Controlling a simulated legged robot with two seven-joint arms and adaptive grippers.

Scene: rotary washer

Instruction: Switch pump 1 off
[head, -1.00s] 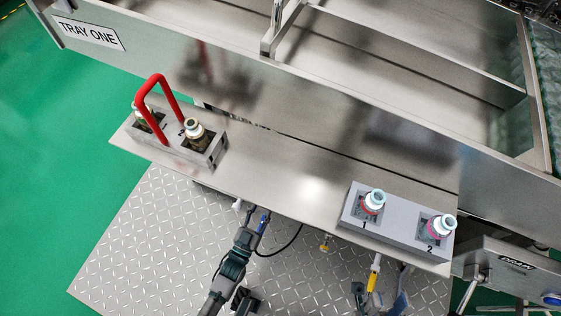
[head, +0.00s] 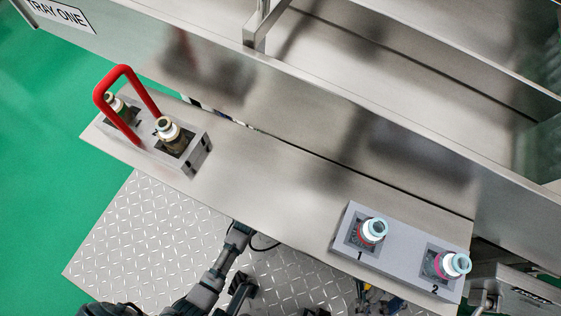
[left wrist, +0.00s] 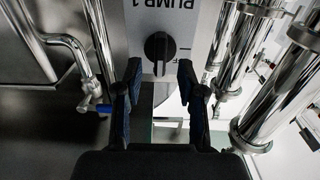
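In the left wrist view, the black rotary knob (left wrist: 158,47) sits on a light panel under lettering that reads PUMP 1. Its grip looks roughly upright in the picture, and a partly hidden letter F shows to its right. My left gripper (left wrist: 158,74) is open, with one dark finger on each side below the knob and a clear gap between them. The fingers look apart from the knob. In the head view, my left arm reaches up to the front edge of the steel shelf (head: 270,195), where the gripper is hidden. My right gripper cannot be made out.
Shiny vertical pipes (left wrist: 242,50) stand close to the right of my left gripper. A bent pipe with a blue-handled valve (left wrist: 97,107) is at its left. Two connector blocks with numbered fittings (head: 373,230) and a red handle (head: 124,70) sit on the shelf.

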